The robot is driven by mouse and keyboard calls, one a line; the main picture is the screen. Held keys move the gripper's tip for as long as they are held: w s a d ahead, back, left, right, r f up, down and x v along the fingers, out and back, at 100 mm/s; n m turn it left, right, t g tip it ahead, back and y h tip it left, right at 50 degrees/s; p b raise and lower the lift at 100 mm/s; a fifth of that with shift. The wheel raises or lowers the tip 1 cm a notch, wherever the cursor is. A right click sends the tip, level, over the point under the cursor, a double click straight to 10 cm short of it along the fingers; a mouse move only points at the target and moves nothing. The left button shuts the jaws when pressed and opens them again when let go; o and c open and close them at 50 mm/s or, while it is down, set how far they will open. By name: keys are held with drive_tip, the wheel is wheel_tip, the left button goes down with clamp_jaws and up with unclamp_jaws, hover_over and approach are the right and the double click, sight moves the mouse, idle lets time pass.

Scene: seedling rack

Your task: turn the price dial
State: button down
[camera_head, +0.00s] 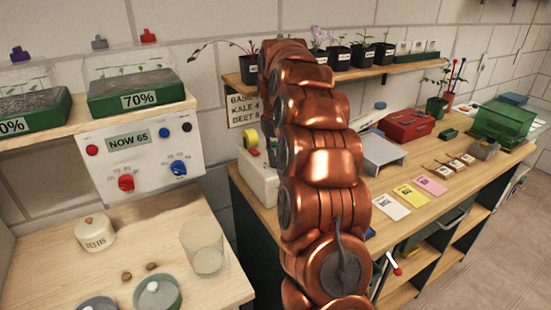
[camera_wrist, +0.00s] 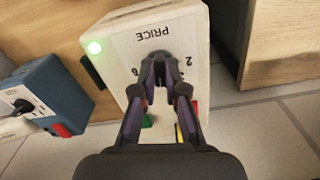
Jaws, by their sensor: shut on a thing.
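The wrist view shows a white box (camera_wrist: 130,40) with the word PRICE upside down on its face and a few numbers around the spot below it. My gripper (camera_wrist: 160,68) is shut on the price dial at that spot; the fingers cover nearly all of the dial, and its pointer setting cannot be read. A lit green lamp (camera_wrist: 95,47) shows at the box's upper left edge. Green, yellow and red parts show partly behind the fingers. In the head view my arm hides my gripper and the dial.
In the wrist view a blue box (camera_wrist: 52,92) with a switch stands at the left, and a wooden panel (camera_wrist: 280,40) at the right. In the head view a white control panel (camera_head: 150,155) reads NOW 65. A red box (camera_head: 405,125) and coloured cards (camera_head: 411,195) lie on the right bench.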

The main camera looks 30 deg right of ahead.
sight(276, 158)
drive_tip(key=n, duration=0.5)
drive_tip(key=shift+n, duration=2.5)
drive_tip(key=c, duration=1.2)
unclamp_jaws()
drive_tip(key=shift+r, duration=0.15)
drive_tip(key=shift+r, duration=3.6)
